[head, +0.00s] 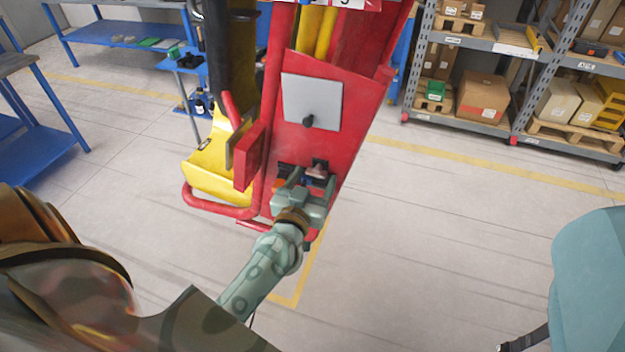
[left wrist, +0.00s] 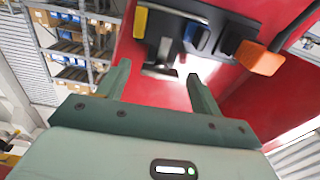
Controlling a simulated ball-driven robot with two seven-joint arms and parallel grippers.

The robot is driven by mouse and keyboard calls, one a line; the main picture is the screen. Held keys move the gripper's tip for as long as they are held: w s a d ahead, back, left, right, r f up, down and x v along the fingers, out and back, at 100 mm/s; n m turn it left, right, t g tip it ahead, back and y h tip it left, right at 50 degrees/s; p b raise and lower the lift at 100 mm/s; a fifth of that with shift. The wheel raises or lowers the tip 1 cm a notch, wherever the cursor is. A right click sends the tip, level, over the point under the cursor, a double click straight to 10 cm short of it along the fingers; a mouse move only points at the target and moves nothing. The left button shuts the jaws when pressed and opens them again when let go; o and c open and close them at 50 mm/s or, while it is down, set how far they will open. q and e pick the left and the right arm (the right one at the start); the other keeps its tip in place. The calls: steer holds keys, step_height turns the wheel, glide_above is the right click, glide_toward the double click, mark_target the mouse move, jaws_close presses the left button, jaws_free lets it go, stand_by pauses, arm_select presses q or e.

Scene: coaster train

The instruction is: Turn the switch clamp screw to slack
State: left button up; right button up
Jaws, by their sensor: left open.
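The red panel (head: 345,100) of the coaster train carries a small row of dark parts (head: 318,170) low on its face. My left gripper (head: 300,184) is close in front of them and covers part of them. In the left wrist view my left gripper (left wrist: 158,70) is open, with nothing visibly clamped. Just beyond and between its fingertips is a grey T-shaped piece (left wrist: 162,58), which may be the clamp screw. Beside it on a dark mount are a blue block (left wrist: 197,38), a yellow block (left wrist: 140,22) and an orange piece (left wrist: 260,58). Contact cannot be told.
A yellow seat-like part (head: 215,170) and red tube rail (head: 222,208) stand just left of my gripper. Shelves with boxes (head: 482,95) are at the back right. The floor to the right is clear.

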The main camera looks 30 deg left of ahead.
arm_select(q)
steer(key=c, duration=1)
